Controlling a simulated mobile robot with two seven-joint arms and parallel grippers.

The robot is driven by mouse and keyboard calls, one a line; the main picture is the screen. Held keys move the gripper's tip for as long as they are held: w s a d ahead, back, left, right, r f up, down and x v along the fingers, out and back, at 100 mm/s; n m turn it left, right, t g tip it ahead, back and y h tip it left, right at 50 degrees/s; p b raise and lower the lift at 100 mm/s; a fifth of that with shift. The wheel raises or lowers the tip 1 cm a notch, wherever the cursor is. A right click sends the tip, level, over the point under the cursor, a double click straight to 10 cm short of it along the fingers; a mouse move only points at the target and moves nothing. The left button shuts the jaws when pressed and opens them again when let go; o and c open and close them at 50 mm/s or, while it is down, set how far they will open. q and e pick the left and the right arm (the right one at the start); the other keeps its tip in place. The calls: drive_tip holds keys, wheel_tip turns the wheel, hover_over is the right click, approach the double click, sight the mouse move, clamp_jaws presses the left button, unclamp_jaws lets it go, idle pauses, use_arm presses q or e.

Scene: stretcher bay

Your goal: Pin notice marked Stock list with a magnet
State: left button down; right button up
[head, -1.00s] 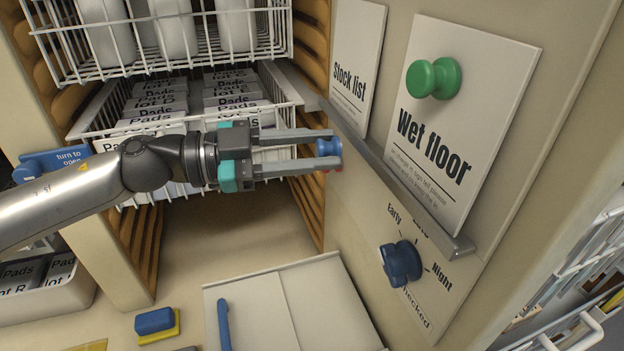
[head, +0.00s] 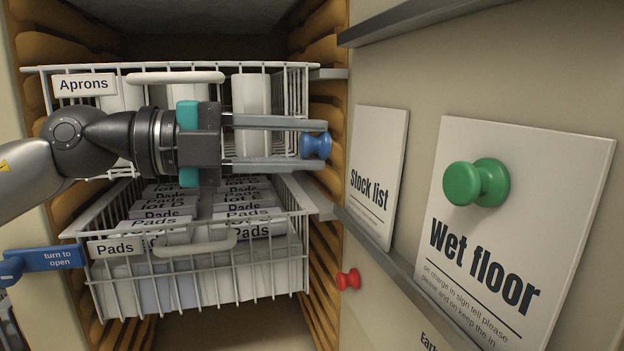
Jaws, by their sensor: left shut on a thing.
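The Stock list notice (head: 376,172) is a white card standing on a narrow grey ledge (head: 400,266) against the beige panel. No magnet is on its visible face. My left gripper (head: 318,146) is shut on a blue magnet (head: 314,146) and holds it to the left of the notice, apart from it in the picture. A red magnet (head: 348,279) sits on the panel below the ledge. My right gripper does not show.
The Wet floor notice (head: 514,240) stands right of the Stock list, with a green magnet (head: 476,182) on it. Wire baskets labelled Aprons (head: 85,84) and Pads (head: 200,262) are behind and below my left arm. A grey rail (head: 430,20) runs above the notices.

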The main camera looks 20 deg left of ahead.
sight(317, 138)
use_arm(q)
drive_tip(key=shift+a+r, duration=0.2)
drive_tip(key=shift+r, duration=0.1)
drive_tip(key=shift+w+d+r+p, duration=0.15)
drive_tip(key=shift+w+d+p, duration=0.15)
drive_tip(key=shift+p, duration=0.15)
drive_tip(key=shift+p+x, duration=0.9)
drive_tip(key=shift+x, duration=0.1)
drive_tip(key=shift+p+x, duration=0.95)
drive_tip(key=shift+p, duration=0.3)
drive_tip(key=shift+w+d+p, duration=0.3)
drive_tip(key=shift+d+p, duration=0.2)
drive_tip(key=shift+p, duration=0.45)
